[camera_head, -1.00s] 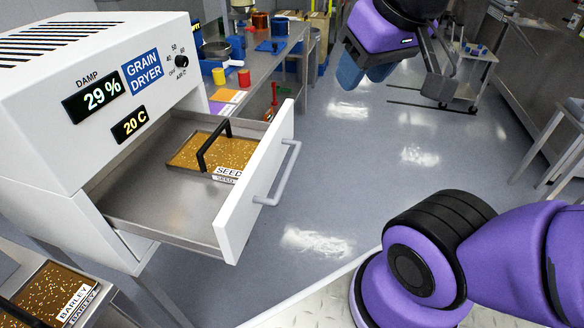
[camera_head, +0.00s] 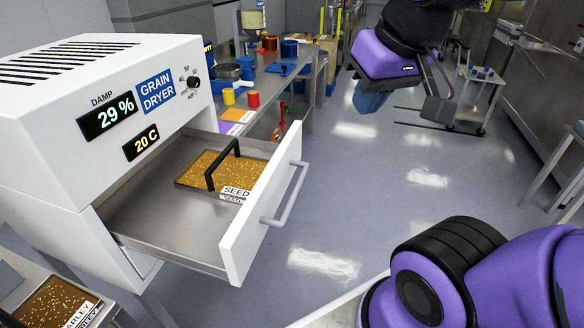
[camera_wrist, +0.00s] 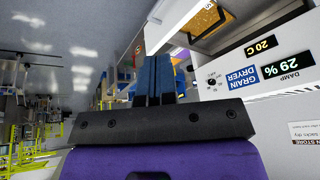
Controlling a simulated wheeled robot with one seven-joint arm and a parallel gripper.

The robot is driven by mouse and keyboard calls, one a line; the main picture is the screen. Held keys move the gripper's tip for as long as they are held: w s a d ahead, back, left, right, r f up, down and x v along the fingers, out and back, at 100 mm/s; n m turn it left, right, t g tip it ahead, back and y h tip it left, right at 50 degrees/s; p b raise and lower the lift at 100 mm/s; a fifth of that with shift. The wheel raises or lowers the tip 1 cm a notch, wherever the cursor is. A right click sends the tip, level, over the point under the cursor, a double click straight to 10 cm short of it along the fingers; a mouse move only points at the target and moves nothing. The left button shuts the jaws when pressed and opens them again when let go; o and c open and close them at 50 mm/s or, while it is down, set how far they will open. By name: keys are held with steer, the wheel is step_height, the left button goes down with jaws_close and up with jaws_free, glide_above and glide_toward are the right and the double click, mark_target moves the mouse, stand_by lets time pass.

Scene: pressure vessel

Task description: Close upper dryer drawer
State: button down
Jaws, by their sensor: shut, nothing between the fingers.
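The grain dryer (camera_head: 40,130) is a white box at the left in the head view, with displays reading 29 % and 20 C. Its upper drawer (camera_head: 165,230) is pulled far out and holds a tray of seed (camera_head: 210,170) with a black handle. The drawer's white front (camera_head: 250,220) carries a grey bar handle (camera_head: 288,200). My gripper (camera_head: 370,102) is up and to the right of the drawer front, apart from it. In the wrist view my gripper's blue fingers (camera_wrist: 154,75) are together and empty, with the dryer (camera_wrist: 250,105) on the right.
A barley tray (camera_head: 60,300) sits at the lower left below the dryer. A workbench (camera_head: 270,90) with cups and tools stands behind the drawer. The floor (camera_head: 370,190) right of the drawer is clear.

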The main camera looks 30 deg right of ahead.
steer(key=w+d+f+m+g+y, duration=0.4)
steer(key=w+f+m+y, duration=0.8)
steer(key=w, duration=0.4)
steer(key=w+d+f+m+t, duration=0.4)
steer(key=d+f+m+t, duration=0.25)
steer(key=d+f, duration=0.3)
steer(key=w+d+f+m+t, duration=0.4)
steer(key=d+f+m+t, duration=0.2)
steer(key=d+f+m, duration=0.3)
steer(key=w+a+n, duration=0.1)
steer(key=w+a, duration=0.8)
steer(key=a, duration=0.2)
steer(key=shift+w+f, duration=0.3)
steer(key=shift+f, duration=0.15)
steer(key=shift+a, duration=0.1)
glide_above(219, 143)
steer(key=shift+s+d, duration=0.4)
steer(key=shift+d, duration=0.05)
steer(key=shift+w+a+r, duration=0.15)
steer(key=shift+w+a, duration=0.2)
steer(key=shift+a, duration=0.05)
